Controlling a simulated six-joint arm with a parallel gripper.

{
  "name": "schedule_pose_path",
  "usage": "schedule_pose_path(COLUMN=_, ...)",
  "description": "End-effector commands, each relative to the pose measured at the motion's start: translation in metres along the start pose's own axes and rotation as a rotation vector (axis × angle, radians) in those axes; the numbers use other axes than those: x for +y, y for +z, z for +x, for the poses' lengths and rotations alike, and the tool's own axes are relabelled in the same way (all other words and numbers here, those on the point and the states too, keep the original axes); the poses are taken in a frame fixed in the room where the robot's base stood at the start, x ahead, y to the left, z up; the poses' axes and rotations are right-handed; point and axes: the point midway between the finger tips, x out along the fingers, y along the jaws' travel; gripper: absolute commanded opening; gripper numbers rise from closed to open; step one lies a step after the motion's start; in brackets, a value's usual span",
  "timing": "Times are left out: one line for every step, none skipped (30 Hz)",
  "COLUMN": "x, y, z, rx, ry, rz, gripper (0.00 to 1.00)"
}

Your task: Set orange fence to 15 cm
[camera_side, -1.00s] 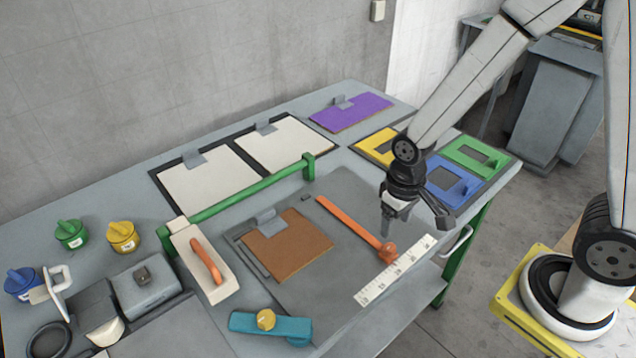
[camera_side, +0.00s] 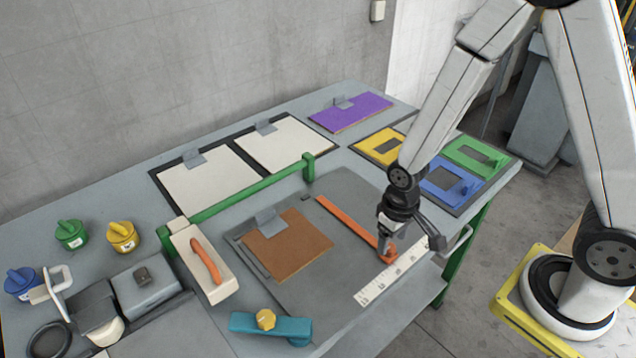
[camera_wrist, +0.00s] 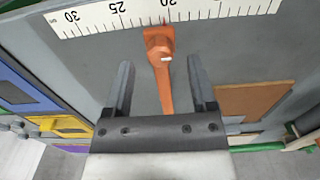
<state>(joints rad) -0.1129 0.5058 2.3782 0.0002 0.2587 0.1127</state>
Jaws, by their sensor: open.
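The orange fence (camera_side: 345,222) is a long bar lying on the grey board, with a round knob at its near end beside the white ruler (camera_side: 372,290). In the wrist view the orange fence (camera_wrist: 163,90) has its knob end by the ruler (camera_wrist: 90,20), close to the 20 mark, where a thin red line shows. My gripper (camera_side: 388,240) is low over the knob end. In the wrist view my gripper (camera_wrist: 158,60) is open, one finger on each side of the bar. Whether the fingers touch it, I cannot tell.
A brown panel (camera_side: 290,248) under a grey clip lies left of the fence. A green rail (camera_side: 250,190) stands behind it. A teal block with a yellow knob (camera_side: 270,325) is at the front. Yellow, blue and green frames (camera_side: 478,158) lie at the right.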

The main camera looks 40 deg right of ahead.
Motion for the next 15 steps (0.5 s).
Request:
schedule_pose_path(x=0.0, y=0.0, z=0.005, rx=-0.001, ry=0.0, rz=0.0, gripper=0.73)
schedule_pose_path(x=0.0, y=0.0, z=0.007, rx=-0.001, ry=0.0, rz=0.0, gripper=0.73)
schedule_pose_path(x=0.0, y=0.0, z=0.01, rx=-0.002, ry=0.0, rz=0.0, gripper=0.73)
schedule_pose_path(x=0.0, y=0.0, z=0.012, rx=-0.002, ry=0.0, rz=0.0, gripper=0.73)
schedule_pose_path(x=0.0, y=0.0, z=0.014, rx=-0.001, ry=0.0, rz=0.0, gripper=0.73)
schedule_pose_path(x=0.0, y=-0.001, z=0.016, rx=0.0, ry=0.0, rz=0.0, gripper=0.73)
schedule_pose_path(x=0.0, y=0.0, z=0.018, rx=0.0, ry=0.0, rz=0.0, gripper=0.73)
schedule_pose_path(x=0.0, y=-0.001, z=0.019, rx=0.0, ry=0.0, rz=0.0, gripper=0.73)
schedule_pose_path(x=0.0, y=-0.001, z=0.021, rx=0.0, ry=0.0, rz=0.0, gripper=0.73)
schedule_pose_path(x=0.0, y=-0.001, z=0.021, rx=0.0, ry=0.0, rz=0.0, gripper=0.73)
schedule_pose_path(x=0.0, y=-0.001, z=0.022, rx=0.0, ry=0.0, rz=0.0, gripper=0.73)
schedule_pose_path(x=0.0, y=-0.001, z=0.023, rx=0.001, ry=0.0, rz=0.0, gripper=0.73)
schedule_pose_path(x=0.0, y=0.0, z=0.024, rx=0.001, ry=0.0, rz=0.0, gripper=0.73)
schedule_pose_path(x=0.0, y=-0.001, z=0.024, rx=0.001, ry=0.0, rz=0.0, gripper=0.73)
schedule_pose_path(x=0.0, y=-0.001, z=0.024, rx=0.001, ry=0.0, rz=0.0, gripper=0.73)
